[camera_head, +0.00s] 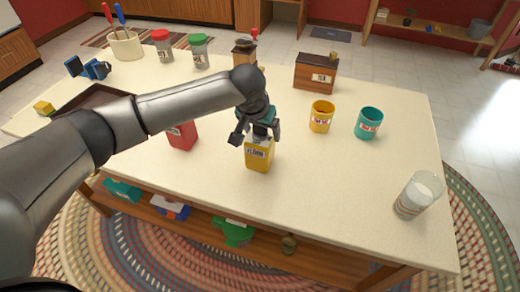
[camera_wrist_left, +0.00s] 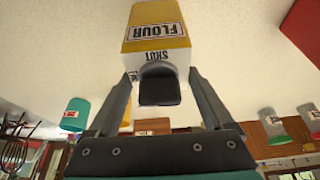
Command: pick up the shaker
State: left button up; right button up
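Two grey shakers stand upright at the far left of the table in the head view, one with a red lid (camera_head: 162,48) and one with a green lid (camera_head: 199,54). In the left wrist view, the green-lidded shaker (camera_wrist_left: 272,125) and red-lidded shaker (camera_wrist_left: 309,115) appear upside down at the right. My left gripper (camera_head: 257,135) is far from both. It is open, its fingers on either side of the top of a yellow flour box (camera_head: 260,156) that stands upright on the table; contact cannot be told. The box also shows in the wrist view (camera_wrist_left: 155,35). My right gripper is not in view.
A wooden box (camera_head: 316,74), yellow mug (camera_head: 321,117), teal mug (camera_head: 368,122) and glass (camera_head: 416,196) stand to the right. A utensil crock (camera_head: 125,45) is at the far left.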

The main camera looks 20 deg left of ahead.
pick_arm(q)
grip_shut()
dwell(0.4)
